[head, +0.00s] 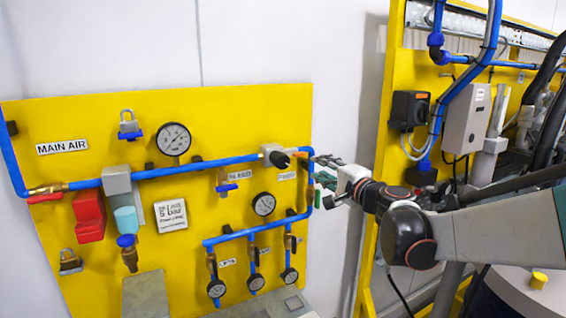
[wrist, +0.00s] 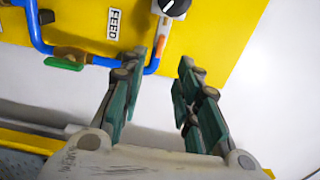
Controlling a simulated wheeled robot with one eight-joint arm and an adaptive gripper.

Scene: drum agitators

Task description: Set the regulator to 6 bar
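The yellow panel (head: 110,235) carries a blue air line. On its upper right sits a grey regulator body with a black knob (head: 277,156). A round black knob on a light base (wrist: 172,6) shows at the top edge of the wrist view, partly cut off. My gripper (head: 318,172) is just right of the regulator, by the panel's right edge. In the wrist view my gripper (wrist: 174,55) has its dark green fingers apart with nothing between them. The knob lies beyond the fingertips, and I see no contact. The knob's setting is too small to read.
A large gauge (head: 173,139) and a smaller gauge (head: 263,204) are on the panel; their readings are unclear. Below are several small dark gauges (head: 216,289) on blue pipe. A red block (head: 89,216) is at left. A yellow frame (head: 384,150) with equipment stands right.

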